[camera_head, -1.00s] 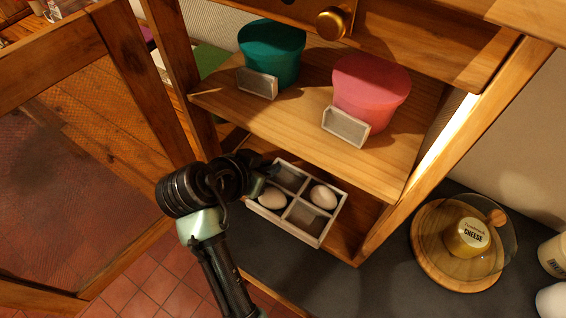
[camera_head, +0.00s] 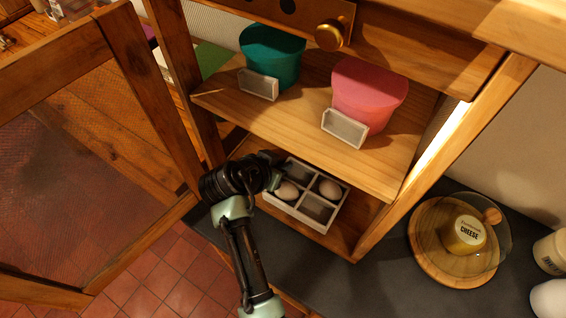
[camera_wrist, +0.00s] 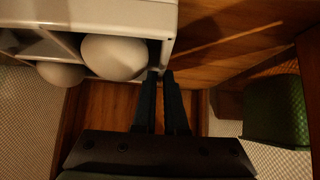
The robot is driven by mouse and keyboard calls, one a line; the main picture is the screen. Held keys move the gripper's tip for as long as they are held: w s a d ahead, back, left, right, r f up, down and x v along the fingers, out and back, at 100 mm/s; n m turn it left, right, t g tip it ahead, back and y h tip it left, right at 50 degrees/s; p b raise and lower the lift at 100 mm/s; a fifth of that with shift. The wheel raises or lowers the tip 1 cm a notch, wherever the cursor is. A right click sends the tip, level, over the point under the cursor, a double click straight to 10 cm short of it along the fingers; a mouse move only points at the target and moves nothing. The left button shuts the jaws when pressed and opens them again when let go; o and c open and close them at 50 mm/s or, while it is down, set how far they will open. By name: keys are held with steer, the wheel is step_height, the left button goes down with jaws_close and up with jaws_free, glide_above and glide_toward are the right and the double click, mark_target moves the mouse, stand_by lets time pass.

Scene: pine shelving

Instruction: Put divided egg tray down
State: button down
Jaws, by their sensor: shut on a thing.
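The divided egg tray (camera_head: 325,227) is white with several square compartments. In the head view it is at the lower shelf of the pine unit, under the shelf with the tubs. One egg (camera_head: 287,191) sits in the near left compartment and another egg (camera_head: 330,189) in the far right one; the other two look empty. My gripper (camera_head: 277,170) is at the tray's left side. In the wrist view my gripper (camera_wrist: 164,77) is shut on the tray's wall (camera_wrist: 168,50) beside an egg (camera_wrist: 114,57). I cannot tell whether the tray's underside touches the lower shelf.
The shelf (camera_head: 230,104) above holds a teal tub (camera_head: 272,58) and a pink tub (camera_head: 368,92) with small label holders. An open mesh door (camera_head: 95,170) stands at left. A cheese dome on a wooden board (camera_head: 440,266) is on the dark counter (camera_head: 380,285) at right.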

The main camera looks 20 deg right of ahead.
steer(key=shift+w+d+f, duration=0.15)
steer(key=shift+f, duration=0.2)
steer(key=c, duration=1)
jaws_free()
steer(key=shift+f, duration=0.1)
steer(key=shift+o, duration=0.2)
steer(key=v, duration=1.2)
